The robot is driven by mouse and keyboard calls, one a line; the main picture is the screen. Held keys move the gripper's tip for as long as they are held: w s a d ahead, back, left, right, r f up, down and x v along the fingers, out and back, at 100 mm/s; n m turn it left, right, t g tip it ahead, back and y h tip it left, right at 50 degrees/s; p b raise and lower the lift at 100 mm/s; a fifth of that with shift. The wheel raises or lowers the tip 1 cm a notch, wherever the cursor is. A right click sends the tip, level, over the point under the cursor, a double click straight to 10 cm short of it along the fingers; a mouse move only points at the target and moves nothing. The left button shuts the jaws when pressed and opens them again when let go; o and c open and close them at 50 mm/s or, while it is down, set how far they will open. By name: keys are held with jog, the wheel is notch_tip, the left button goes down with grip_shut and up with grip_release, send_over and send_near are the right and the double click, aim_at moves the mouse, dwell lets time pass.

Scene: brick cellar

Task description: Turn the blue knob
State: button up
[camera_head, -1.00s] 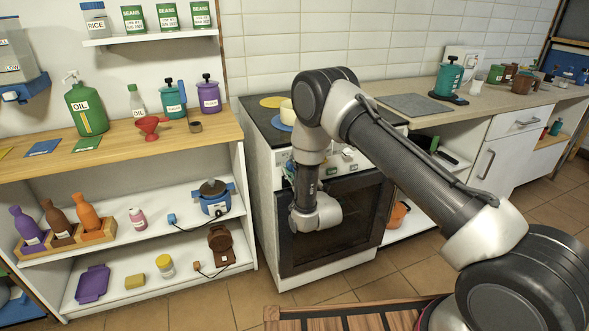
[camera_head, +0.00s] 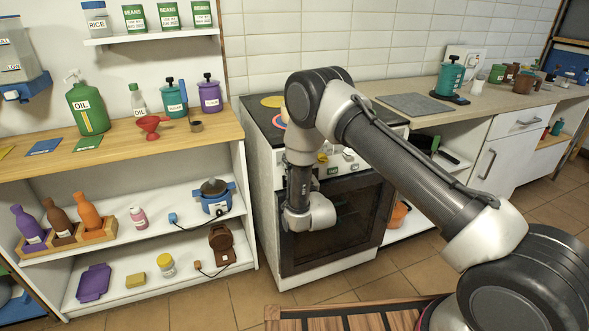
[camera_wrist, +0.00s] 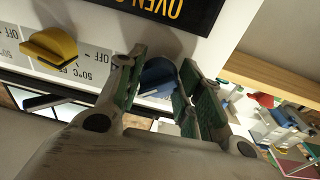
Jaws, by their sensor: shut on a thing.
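The blue knob (camera_wrist: 158,77) sits on the white front panel of the stove (camera_head: 258,180), in the middle of the wrist view. My gripper (camera_wrist: 165,88) has one green-padded finger on each side of the knob and is shut on it. The fingers hide part of the knob's sides. In the camera_head view my arm covers the knob and the gripper at the left part of the panel.
A yellow knob (camera_wrist: 50,46) sits close beside my left finger in the wrist view. The wooden counter (camera_head: 110,143) with bottles and a red funnel (camera_head: 151,125) stands close left of the stove. The oven door (camera_head: 345,215) is shut.

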jog(key=m, duration=0.5)
jog(key=shift+m, duration=0.3)
dwell(0.4)
jog(key=o, duration=1)
jog(key=shift+o, duration=0.2)
jog(key=r+v, duration=0.1)
jog(key=v, duration=1.1)
jog(key=shift+f, duration=0.3)
jog(key=shift+a, duration=0.15)
